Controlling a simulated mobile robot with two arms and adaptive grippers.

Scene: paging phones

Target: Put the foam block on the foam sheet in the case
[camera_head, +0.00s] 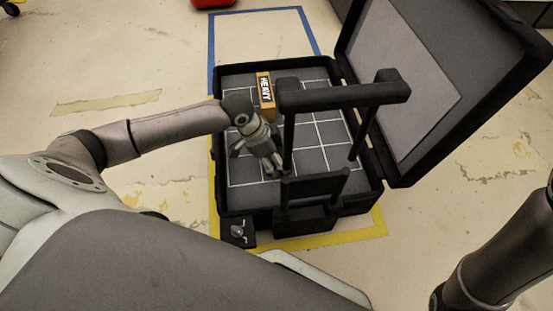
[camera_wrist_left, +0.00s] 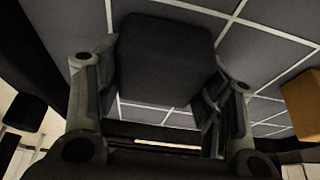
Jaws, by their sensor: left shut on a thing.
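In the head view the black case (camera_head: 222,180) stands open on the floor. A grey foam sheet (camera_head: 250,180) with white grid lines lines its bottom. My left gripper (camera_head: 272,166) is over the left part of the sheet, pointing down. In the left wrist view my left gripper (camera_wrist_left: 165,100) is shut on the dark foam block (camera_wrist_left: 165,55), which sits between its two fingers with the gridded sheet (camera_wrist_left: 265,50) behind it. I cannot tell whether the block touches the sheet. In the head view the block is not clearly distinguishable. My right gripper is out of view.
An orange box marked HEAVY (camera_head: 265,90) stands in the case's far left part. A black frame (camera_head: 345,95) rises over the case, right of my left gripper. The raised lid (camera_head: 500,60) is on the right. A small black box (camera_head: 238,232) lies by the near left corner.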

